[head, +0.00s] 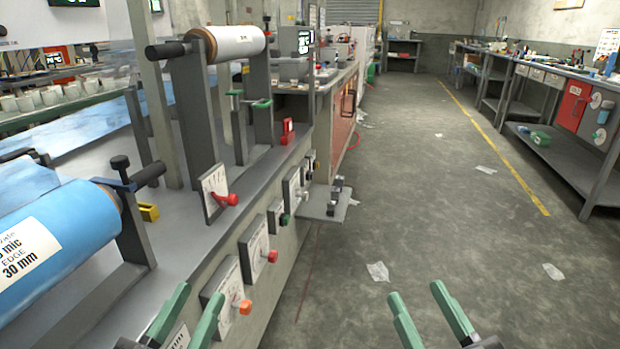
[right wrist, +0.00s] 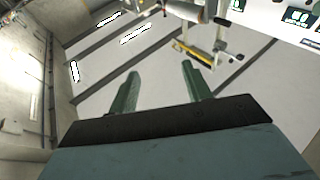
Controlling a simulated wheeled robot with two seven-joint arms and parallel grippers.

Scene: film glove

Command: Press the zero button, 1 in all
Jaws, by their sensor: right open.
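I cannot make out which control is the zero button; no label reading zero is legible. On the machine's front are a panel with a red knob (head: 272,256), a lower panel with an orange-red knob (head: 245,307) and a small panel with a green knob (head: 284,219). A dial plate with a red knob (head: 231,199) stands on the machine's top. My left gripper (head: 200,292) is open and empty, low beside the machine front. My right gripper (head: 416,291) is open and empty over the floor; its green fingers also show in the right wrist view (right wrist: 160,71).
A blue film roll (head: 60,245) lies at the left and a white roll (head: 235,42) sits above the machine. A small grey shelf (head: 318,205) juts out from its front. The floor aisle (head: 440,180) is open, with paper scraps. A workbench (head: 560,160) lines the right.

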